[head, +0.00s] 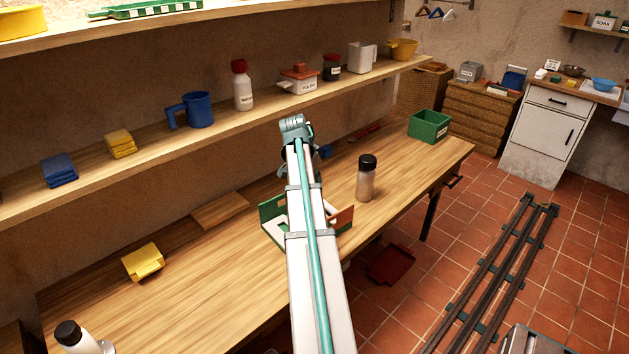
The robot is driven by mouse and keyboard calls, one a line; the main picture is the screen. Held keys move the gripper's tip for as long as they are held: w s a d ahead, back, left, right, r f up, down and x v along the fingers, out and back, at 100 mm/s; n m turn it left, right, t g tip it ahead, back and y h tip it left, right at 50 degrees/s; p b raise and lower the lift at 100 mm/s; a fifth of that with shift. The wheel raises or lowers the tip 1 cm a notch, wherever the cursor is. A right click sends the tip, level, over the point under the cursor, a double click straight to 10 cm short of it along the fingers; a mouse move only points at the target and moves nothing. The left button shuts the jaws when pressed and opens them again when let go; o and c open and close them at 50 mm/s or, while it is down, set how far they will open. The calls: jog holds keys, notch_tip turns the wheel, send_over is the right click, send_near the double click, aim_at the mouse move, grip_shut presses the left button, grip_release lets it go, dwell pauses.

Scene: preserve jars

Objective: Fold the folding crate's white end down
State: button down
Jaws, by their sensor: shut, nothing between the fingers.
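The folding crate (268,216) stands on the wooden workbench (215,270), with a green side showing at its left. My arm crosses in front of its middle and hides much of it. An orange-brown panel (342,218) stands up at its right. A white part shows low inside at the left; I cannot tell whether it is the white end or how that end stands. My arm reaches up from the bottom, and its far joint is above and behind the crate. My gripper's fingers are not visible, apparently hidden behind the arm.
A dark-capped jar (366,178) stands right of the crate. A green box (429,126) is at the bench's far end. A yellow object (143,262) and a wooden board (220,210) lie to the left. A shelf (222,131) with containers runs above the bench.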

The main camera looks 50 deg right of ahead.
jog(key=p+x, duration=0.1)
jog(key=x, duration=0.2)
jog(key=a+x, duration=0.1)
jog(key=x, duration=0.2)
jog(key=p+x, duration=0.1)
jog(key=x, duration=0.2)
jog(key=shift+w+a+f+p, duration=0.15)
jog(key=shift+f+p, duration=0.2)
jog(key=shift+w+a+f, duration=0.1)
jog(key=shift+a+f, duration=0.05)
jog(key=shift+f, duration=0.3)
jog(key=shift+w+a+f, duration=0.1)
jog(key=shift+a+f, duration=0.1)
jog(key=shift+f, duration=0.3)
jog(key=shift+s, duration=0.1)
